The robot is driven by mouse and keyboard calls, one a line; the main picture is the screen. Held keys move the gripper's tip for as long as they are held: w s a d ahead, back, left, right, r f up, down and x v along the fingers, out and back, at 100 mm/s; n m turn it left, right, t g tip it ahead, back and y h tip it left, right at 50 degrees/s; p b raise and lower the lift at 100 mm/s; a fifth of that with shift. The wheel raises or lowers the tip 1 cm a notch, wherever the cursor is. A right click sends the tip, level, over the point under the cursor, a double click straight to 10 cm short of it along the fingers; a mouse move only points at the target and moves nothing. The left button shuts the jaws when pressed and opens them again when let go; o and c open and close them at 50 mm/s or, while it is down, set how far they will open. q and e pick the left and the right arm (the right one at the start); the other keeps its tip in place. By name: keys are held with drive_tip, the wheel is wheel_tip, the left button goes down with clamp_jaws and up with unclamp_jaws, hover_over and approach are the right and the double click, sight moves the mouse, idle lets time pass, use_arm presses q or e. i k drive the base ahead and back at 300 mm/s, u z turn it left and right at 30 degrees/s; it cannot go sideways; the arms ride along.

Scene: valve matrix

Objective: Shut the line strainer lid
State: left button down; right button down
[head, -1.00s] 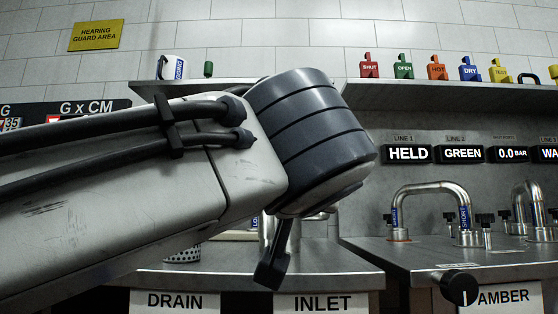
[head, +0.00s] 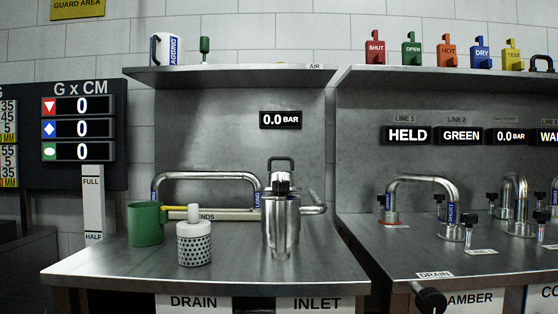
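The line strainer appears to be the upright metal cylinder (head: 281,222) on the left bench, joined to pipework on its right. The inside of the cylinder is hidden. A white perforated basket (head: 194,244) with a short stem stands on the bench, left of the strainer. Neither of my grippers is in view.
A green mug (head: 145,224) stands left of the basket. A bent pipe (head: 207,176) runs behind them. A shelf (head: 225,75) hangs above, holding a white mug (head: 167,49). The bench front (head: 115,268) is clear. A second bench with pipes (head: 420,181) stands right.

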sight(274, 176)
drive_tip(key=u, duration=0.55)
drive_tip(key=k, duration=1.2)
drive_tip(key=z, duration=0.05)
drive_tip(key=i, duration=0.45)
drive_tip(key=z, duration=0.5)
drive_tip(key=i, duration=1.15)
drive_tip(key=u, duration=0.75)
